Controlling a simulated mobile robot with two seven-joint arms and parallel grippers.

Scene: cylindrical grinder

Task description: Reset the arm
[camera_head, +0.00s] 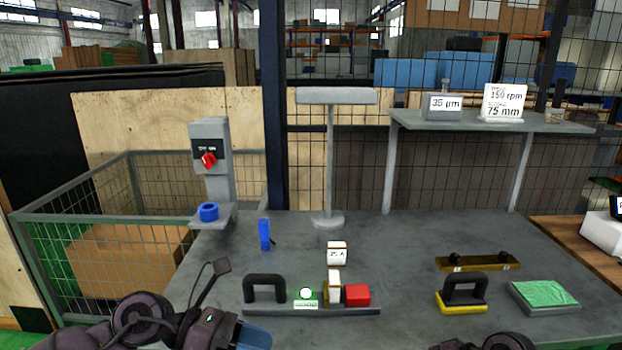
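My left arm (180,322) comes in along the bottom left edge with dark, rounded links. A blue part (254,337) shows at its right end, cut off by the frame's lower edge. I cannot make out fingertips there, nor whether that gripper is open or shut. A small part of my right arm (495,342) shows at the bottom edge, and its gripper is out of view. Both arms are low, in front of the grey table (400,235).
A base with a black handle (265,283), green light and red block (357,295) stands near the front. A yellow-based handle (463,290), brass bar (477,262) and green-topped tray (545,296) are at right. A red-switch post (211,150) and mesh cage (100,220) are left.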

